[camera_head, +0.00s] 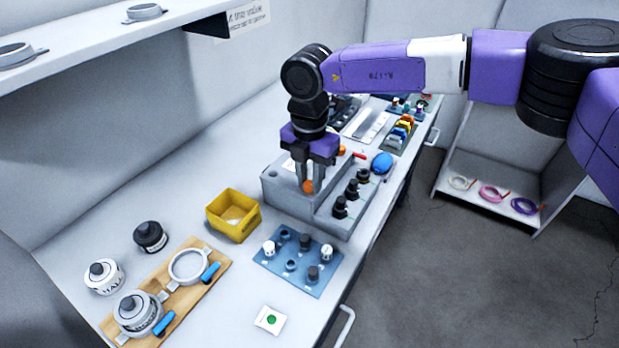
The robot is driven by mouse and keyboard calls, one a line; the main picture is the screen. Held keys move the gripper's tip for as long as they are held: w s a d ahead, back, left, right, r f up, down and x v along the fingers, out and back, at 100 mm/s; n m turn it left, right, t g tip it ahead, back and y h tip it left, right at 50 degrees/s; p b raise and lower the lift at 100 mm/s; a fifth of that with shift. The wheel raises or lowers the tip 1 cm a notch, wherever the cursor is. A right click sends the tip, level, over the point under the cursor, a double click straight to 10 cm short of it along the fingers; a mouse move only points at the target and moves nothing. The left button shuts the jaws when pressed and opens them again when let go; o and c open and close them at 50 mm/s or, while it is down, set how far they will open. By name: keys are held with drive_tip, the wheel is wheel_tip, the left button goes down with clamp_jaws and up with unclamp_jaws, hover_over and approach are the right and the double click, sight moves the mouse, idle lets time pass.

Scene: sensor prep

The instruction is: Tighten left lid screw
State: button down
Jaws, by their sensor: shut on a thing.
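A grey box-shaped unit (282,197) stands in the middle of the bench. My gripper (307,185) points straight down over its top, fingers shut on a small orange knob, which I take to be the left lid screw (308,187). The fingers hide part of the knob, so I cannot tell how deep it sits. A second orange knob (341,150) shows just behind my gripper, to the right. My gripper and wrist cover part of the unit's top.
Several black knobs (340,207) line the unit's right side, near a blue rounded object (382,162). A yellow bin (233,215) stands to the left. A blue plate (297,262) with small fittings and a wooden board (176,290) with clamps lie in front.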

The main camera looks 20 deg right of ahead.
sight(310, 183)
idle(0.4)
drive_tip(key=c, duration=1.2)
unclamp_jaws()
drive_tip(key=shift+o, duration=0.2)
drive_tip(key=shift+r, duration=3.9)
